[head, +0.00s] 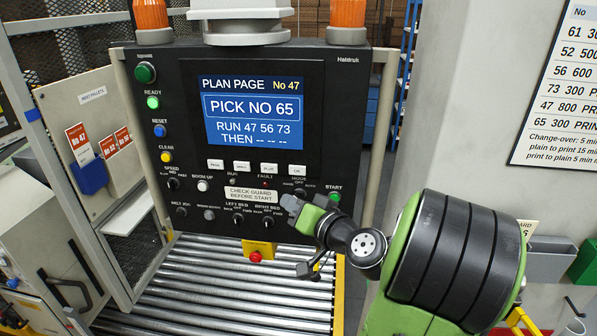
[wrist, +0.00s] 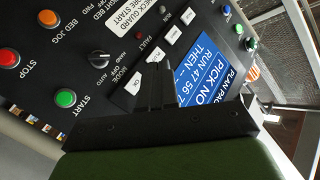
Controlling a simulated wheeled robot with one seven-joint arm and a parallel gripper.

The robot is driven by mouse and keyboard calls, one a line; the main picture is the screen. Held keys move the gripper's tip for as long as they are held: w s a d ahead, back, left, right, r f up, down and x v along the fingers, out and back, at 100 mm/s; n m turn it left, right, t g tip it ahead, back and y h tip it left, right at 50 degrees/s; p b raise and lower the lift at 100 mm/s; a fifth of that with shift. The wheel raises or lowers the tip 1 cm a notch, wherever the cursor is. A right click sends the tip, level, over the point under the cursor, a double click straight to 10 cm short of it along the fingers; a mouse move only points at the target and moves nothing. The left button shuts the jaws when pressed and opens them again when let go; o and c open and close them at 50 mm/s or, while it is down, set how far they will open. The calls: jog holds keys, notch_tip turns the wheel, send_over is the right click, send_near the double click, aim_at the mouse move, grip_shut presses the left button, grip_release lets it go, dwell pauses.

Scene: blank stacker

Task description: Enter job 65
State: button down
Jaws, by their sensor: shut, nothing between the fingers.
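The black control panel's blue screen (head: 253,113) reads PLAN PAGE No 47, PICK NO 65, RUN 47 56 73, THEN and dashes. Below it is a row of white keys: PAGE (head: 216,164), two middle keys (head: 242,166) (head: 268,168), and OK (head: 297,170). In the wrist view the OK key (wrist: 137,86) is clear beside the fingers, and a key starting PL (wrist: 154,57) is partly behind their tips. My gripper (head: 287,203) is shut and empty, in front of the panel below the OK key. Its fingers (wrist: 158,68) point at the key row; contact cannot be told.
A green START button (head: 334,197) and the mode switch (wrist: 105,56) are close to my gripper. A red STOP button (wrist: 9,56) is also on the panel. Rollers (head: 210,290) lie below. A job chart (head: 560,95) hangs on the right wall.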

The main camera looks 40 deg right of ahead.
aim_at(289, 173)
jog(key=shift+w+d+p, duration=0.45)
jog(key=shift+w+d, duration=0.4)
jog(key=shift+d, duration=0.3)
jog(key=shift+w+d+p, duration=0.5)
jog(key=shift+w+d, duration=0.35)
jog(key=shift+d, duration=0.25)
jog(key=shift+w+d+p, duration=0.45)
jog(key=shift+w+d, duration=0.4)
jog(key=shift+d, duration=0.3)
jog(key=shift+w+d, duration=0.3)
jog(key=shift+d, duration=0.05)
jog(key=shift+w+d+r, duration=0.1)
jog(key=shift+w+d, duration=0.05)
jog(key=shift+d, duration=0.1)
jog(key=shift+s+a+b, duration=0.45)
jog(key=shift+a+b, duration=0.15)
jog(key=shift+b, duration=0.05)
